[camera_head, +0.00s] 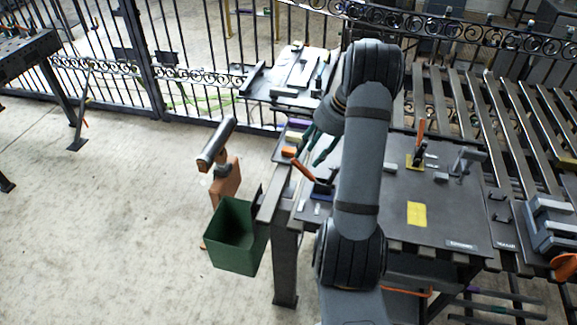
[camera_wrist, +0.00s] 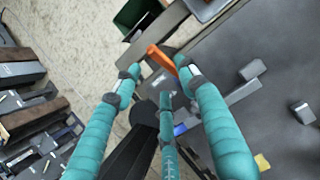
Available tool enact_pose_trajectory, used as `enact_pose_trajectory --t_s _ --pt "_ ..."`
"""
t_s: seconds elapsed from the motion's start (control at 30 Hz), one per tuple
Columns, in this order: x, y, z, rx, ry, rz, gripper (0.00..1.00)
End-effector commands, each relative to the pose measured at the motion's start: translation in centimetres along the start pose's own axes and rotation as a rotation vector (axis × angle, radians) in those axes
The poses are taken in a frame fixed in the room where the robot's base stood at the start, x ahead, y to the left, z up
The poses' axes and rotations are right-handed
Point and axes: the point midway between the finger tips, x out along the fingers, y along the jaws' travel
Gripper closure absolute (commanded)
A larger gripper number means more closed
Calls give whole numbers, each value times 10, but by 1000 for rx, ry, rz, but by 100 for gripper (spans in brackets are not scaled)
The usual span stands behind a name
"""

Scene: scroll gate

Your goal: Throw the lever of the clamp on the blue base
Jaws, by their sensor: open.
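The clamp on the blue base (camera_head: 323,188) sits at the left part of the dark table. Its orange lever (camera_head: 303,168) leans up to the left. In the wrist view the orange lever (camera_wrist: 161,58) lies between the tips of the outer fingers, and a bit of the blue base (camera_wrist: 180,129) shows below. My gripper (camera_head: 317,147) with teal fingers is open, just above and beside the lever. It also fills the wrist view (camera_wrist: 160,78); contact with the lever cannot be told. My fingers hide much of the clamp body in the wrist view.
A yellow pad (camera_head: 417,213) lies on the table (camera_head: 385,225). A green bin (camera_head: 235,240) hangs at the left edge. Small grey blocks (camera_head: 441,177) lie on the right.

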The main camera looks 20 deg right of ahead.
Motion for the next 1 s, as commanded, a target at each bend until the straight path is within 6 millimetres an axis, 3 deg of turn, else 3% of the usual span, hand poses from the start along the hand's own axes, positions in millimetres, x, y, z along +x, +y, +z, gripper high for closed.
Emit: enact_pose_trajectory --t_s 0.2,0.43,0.83,1.0 --pt "42 2 2 -2 0 8 58" --pt "73 2 2 -2 0 5 58" --pt "82 1 2 -3 0 2 58" --pt "82 1 2 -3 0 2 68"
